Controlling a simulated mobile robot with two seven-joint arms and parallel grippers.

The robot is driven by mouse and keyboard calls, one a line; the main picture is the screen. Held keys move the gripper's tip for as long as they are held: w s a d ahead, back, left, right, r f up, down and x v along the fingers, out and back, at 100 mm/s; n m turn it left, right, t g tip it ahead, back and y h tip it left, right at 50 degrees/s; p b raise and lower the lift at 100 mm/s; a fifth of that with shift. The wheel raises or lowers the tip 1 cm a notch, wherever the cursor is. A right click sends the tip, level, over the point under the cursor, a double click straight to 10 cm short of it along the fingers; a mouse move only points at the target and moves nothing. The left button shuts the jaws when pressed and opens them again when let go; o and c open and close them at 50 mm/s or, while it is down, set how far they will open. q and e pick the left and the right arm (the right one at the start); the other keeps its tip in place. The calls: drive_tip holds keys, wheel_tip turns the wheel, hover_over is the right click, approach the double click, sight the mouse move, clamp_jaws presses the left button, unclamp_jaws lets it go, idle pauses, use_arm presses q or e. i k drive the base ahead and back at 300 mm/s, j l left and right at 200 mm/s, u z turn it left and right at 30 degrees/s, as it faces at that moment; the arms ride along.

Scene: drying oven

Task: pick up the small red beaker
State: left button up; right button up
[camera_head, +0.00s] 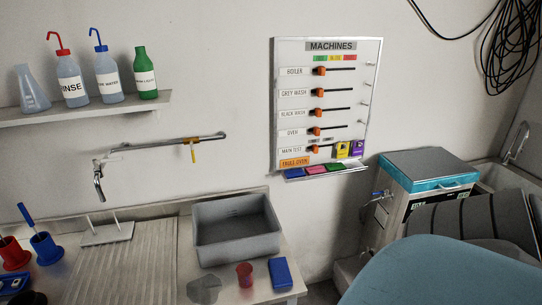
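A small red beaker (244,274) stands upright on the metal counter, near its front right corner. It is between a flat grey patch on the counter and a blue box-like block (280,272). Nothing touches or covers it from above. A larger red container (14,255) stands at the far left of the counter, beside a blue container (45,248) with a blue-handled tool in it. Neither of my grippers shows in the head view.
A deep grey basin (237,229) sits just behind the red beaker. The ridged drainboard (125,268) to the left is mostly bare. A tap (98,185) hangs above the counter. A large rounded blue surface (440,275) fills the lower right, in front of a blue-topped machine (428,172).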

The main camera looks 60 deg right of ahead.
sight(245, 270)
drive_tip(key=z, duration=1.45)
